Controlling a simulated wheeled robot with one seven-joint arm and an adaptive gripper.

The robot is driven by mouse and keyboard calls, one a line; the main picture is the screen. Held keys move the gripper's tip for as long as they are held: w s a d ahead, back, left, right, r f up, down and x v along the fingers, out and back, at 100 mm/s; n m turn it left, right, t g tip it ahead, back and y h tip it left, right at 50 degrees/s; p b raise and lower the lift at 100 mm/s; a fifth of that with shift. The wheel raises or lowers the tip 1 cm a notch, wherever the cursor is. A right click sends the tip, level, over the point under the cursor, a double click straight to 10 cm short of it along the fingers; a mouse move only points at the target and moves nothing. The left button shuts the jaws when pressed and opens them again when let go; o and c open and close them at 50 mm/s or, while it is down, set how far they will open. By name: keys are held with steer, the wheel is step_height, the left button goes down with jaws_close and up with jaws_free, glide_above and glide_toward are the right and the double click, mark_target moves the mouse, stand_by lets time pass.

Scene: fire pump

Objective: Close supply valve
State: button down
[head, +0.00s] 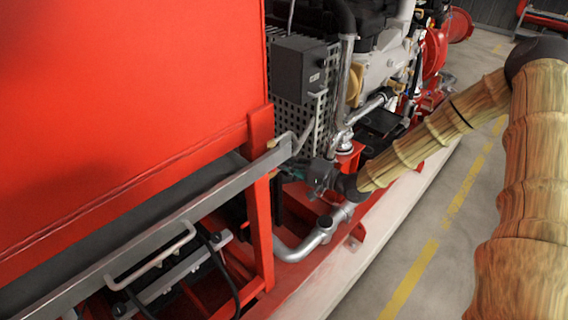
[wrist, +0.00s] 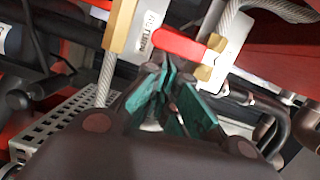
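In the wrist view a red valve handle (wrist: 190,45) lies roughly level, with brass fittings at its right. A pale tag (wrist: 150,30) at its left end seems to read "RETURN". No label reading supply is legible. My gripper (wrist: 165,68) has its teal-padded fingers close together just below the handle. Its tips look near or touching the handle's left part; contact and the exact gap between the tips are unclear. In the head view my gripper (head: 322,176) is small and dark beside the red frame, and the valve there is hidden or too small to tell.
A large red tank (head: 120,90) and a grey rail (head: 150,230) fill the left. A silver pipe (head: 305,243) runs below the gripper. A perforated grey guard (wrist: 65,125) and braided hoses (wrist: 105,80) are close around the fingers.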

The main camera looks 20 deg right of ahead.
steer(key=shift+s, duration=0.1)
steer(key=v, duration=1.2)
stand_by(0.5)
steer(key=shift+a+f, duration=0.1)
